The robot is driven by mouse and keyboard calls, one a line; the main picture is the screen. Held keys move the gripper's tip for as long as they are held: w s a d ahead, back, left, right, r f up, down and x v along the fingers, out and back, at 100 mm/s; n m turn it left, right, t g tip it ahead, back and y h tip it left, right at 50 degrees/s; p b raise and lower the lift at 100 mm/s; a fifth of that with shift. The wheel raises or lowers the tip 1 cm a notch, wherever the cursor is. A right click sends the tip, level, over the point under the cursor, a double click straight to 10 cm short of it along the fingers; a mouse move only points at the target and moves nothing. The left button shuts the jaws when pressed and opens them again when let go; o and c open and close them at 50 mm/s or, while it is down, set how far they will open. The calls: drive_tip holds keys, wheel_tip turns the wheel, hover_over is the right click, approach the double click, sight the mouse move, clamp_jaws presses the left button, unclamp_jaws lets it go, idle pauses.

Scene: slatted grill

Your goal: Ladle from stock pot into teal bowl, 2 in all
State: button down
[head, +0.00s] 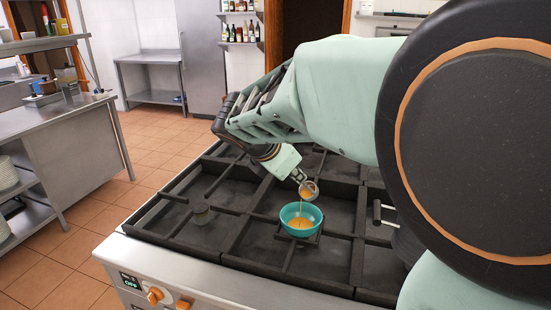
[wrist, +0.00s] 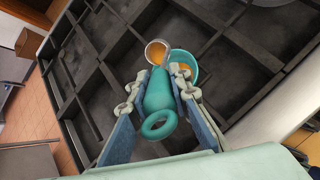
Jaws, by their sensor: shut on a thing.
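My gripper (wrist: 160,80) is shut on the teal handle (wrist: 160,95) of a ladle, with the handle's ring end towards the wrist camera. The ladle's metal cup (head: 310,190) is tilted over the teal bowl (head: 288,212), and a thin orange stream falls from it into the bowl. Orange liquid still shows in the cup in the wrist view (wrist: 157,52). The bowl stands upright on the grill with some orange liquid in it. I cannot make out the stock pot for certain; my arm covers the right side.
The dark slatted grill (head: 230,238) surrounds the bowl, with open room to its left. A dark handle-like bar (head: 378,213) stands right of the bowl, by my arm. A steel counter (head: 75,125) is far left.

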drive_tip(key=shift+s+a+f+t+h+b, duration=0.35)
drive_tip(key=shift+a+f+b, duration=0.1)
drive_tip(key=shift+b, duration=1.25)
drive_tip(key=shift+s+a+f+t+h+b, duration=0.45)
drive_tip(key=shift+f+b, duration=0.3)
drive_tip(key=shift+b, duration=1.1)
drive_tip(key=shift+s+a+f+t+h+b, duration=0.25)
drive_tip(key=shift+s+a+f+b, duration=0.35)
drive_tip(key=shift+b, duration=1.25)
drive_tip(key=shift+s+a+f+n+t+h+b, duration=0.15)
drive_tip(key=shift+f+b, duration=0.3)
drive_tip(key=shift+b, duration=0.45)
drive_tip(key=shift+s+a+f+n+t+h+b, duration=0.1)
drive_tip(key=shift+a+f+t+h+b, duration=0.15)
drive_tip(key=shift+f+b, duration=0.45)
drive_tip(key=shift+s+a+f+n+t+h+b, duration=0.1)
drive_tip(key=shift+f+t+h+b, duration=0.15)
drive_tip(key=shift+b, duration=0.8)
drive_tip(key=shift+a+f+b, duration=0.15)
drive_tip(key=shift+f+b, duration=0.1)
drive_tip(key=shift+b, duration=0.3)
drive_tip(key=shift+s+f, duration=0.1)
